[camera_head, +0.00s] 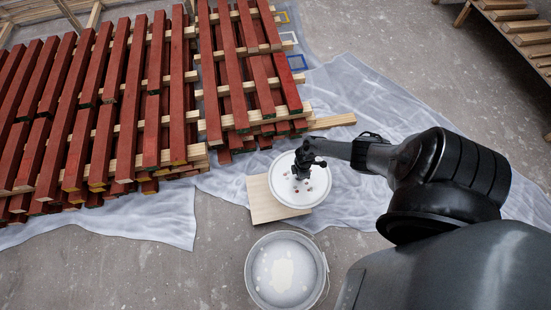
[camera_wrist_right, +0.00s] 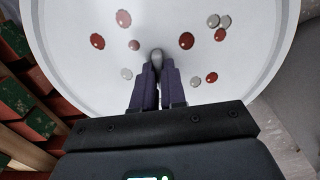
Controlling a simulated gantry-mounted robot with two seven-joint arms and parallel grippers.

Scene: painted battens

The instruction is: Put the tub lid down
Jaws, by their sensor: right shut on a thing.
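The tub lid (camera_head: 318,192) is a white round disc with red and grey spots, over the right part of a pale wooden board (camera_head: 262,207). My right gripper (camera_head: 301,174) points down at the lid's middle. In the right wrist view the gripper (camera_wrist_right: 157,72) is shut on the lid's small grey knob (camera_wrist_right: 156,55), and the spotted lid (camera_wrist_right: 250,55) fills most of the picture. I cannot tell whether the lid touches the board or hangs just above it. The open tub (camera_head: 250,268) stands below them in the head view, with pale paint inside. My left gripper is out of view.
Red-painted battens (camera_head: 130,95) lie stacked across pale wooden bearers at the left and upper middle. A grey-white sheet (camera_head: 150,217) lies under them, rumpled. A wooden rack (camera_head: 515,25) stands at the upper right. Concrete floor (camera_head: 190,275) left of the tub is bare.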

